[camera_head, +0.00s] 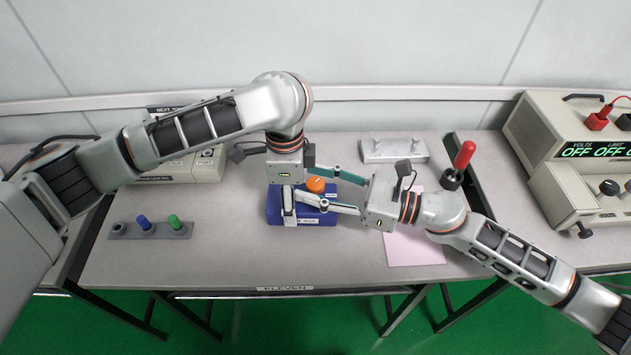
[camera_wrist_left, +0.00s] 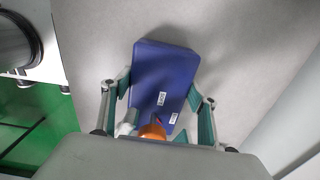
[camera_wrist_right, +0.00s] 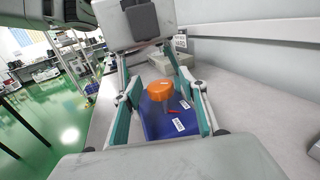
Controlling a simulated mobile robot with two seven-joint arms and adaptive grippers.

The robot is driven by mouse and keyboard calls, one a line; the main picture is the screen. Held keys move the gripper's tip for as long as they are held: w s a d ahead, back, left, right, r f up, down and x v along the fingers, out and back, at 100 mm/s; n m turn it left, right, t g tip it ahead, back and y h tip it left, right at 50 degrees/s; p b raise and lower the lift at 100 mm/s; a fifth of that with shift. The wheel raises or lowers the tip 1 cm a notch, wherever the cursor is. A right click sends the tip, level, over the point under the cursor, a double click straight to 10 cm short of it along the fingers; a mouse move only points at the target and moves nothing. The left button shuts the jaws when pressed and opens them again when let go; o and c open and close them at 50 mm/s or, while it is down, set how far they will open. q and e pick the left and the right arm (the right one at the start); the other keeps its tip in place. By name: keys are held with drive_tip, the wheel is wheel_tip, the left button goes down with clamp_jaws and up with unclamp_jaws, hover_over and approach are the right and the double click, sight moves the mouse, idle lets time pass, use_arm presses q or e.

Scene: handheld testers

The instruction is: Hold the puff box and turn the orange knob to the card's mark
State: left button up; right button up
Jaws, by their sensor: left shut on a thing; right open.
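The puff box (camera_head: 275,213) is a blue box with white labels, lying on the middle of the table. It also shows in the left wrist view (camera_wrist_left: 165,72) and the right wrist view (camera_wrist_right: 160,124). Its orange knob (camera_head: 316,184) is on top; a red mark shows beside the knob (camera_wrist_right: 160,90) in the right wrist view. My left gripper (camera_head: 289,205) points down and is shut on the box across its sides. My right gripper (camera_head: 333,189) is open, its fingers either side of the knob; contact is unclear. A pink sheet (camera_head: 415,250) lies partly under my right arm; no mark is readable on it.
A rack with blue and green plugs (camera_head: 150,229) is at left. A grey instrument (camera_head: 205,168) stands behind it, partly hidden by my left arm. A metal block (camera_head: 393,151) and a red-handled lever (camera_head: 464,156) are behind right. A power supply (camera_head: 545,125) is far right.

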drive_tip(key=c, duration=1.1)
drive_tip(key=shift+f+m+t+h, duration=0.1)
drive_tip(key=shift+m+t+h, duration=0.2)
drive_tip(key=shift+m+t, duration=0.3)
drive_tip(key=shift+t, duration=0.4)
use_arm(q)
drive_tip(key=shift+d, duration=0.1)
use_arm(e)
drive_tip(key=m+t+h, duration=0.1)
drive_tip(key=t, duration=0.1)
drive_tip(key=m+t+h, duration=0.1)
drive_tip(key=m+h, duration=0.1)
drive_tip(key=shift+a+r+t, duration=0.1)
drive_tip(key=shift+r+t, duration=0.1)
drive_tip(key=shift+t, duration=0.2)
drive_tip(key=shift+m+t+h, duration=1.5)
drive_tip(key=shift+m+h, duration=0.1)
drive_tip(key=shift+h, duration=0.1)
drive_tip(key=shift+m+t+h, duration=0.3)
drive_tip(key=shift+h, duration=0.2)
